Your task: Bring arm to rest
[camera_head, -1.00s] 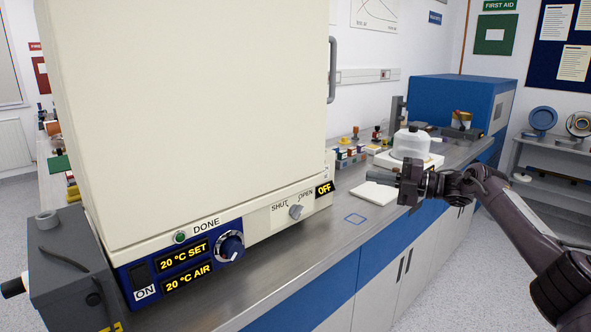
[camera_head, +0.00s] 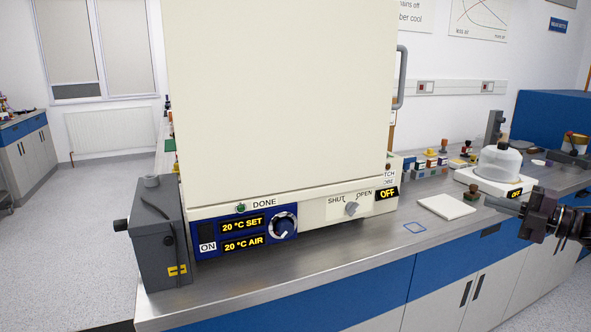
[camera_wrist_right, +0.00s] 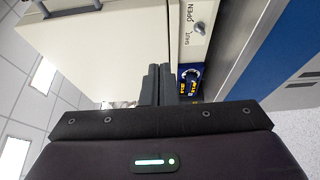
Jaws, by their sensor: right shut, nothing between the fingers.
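My right gripper (camera_head: 503,206) comes in from the right edge of the head view, above the front of the bench, pointing left toward the burner chamber. In the right wrist view its two dark fingers (camera_wrist_right: 160,84) lie together with nothing between them. The cream burner chamber (camera_head: 285,95) stands on the bench, apart from the gripper. Its blue panel (camera_head: 245,230) reads 20 °C SET and 20 °C AIR, and a separate display reads OFF. The chamber also shows in the right wrist view (camera_wrist_right: 100,50). My left gripper is not in view.
A grey box (camera_head: 160,235) is at the left end. Open floor (camera_head: 80,235) lies left.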

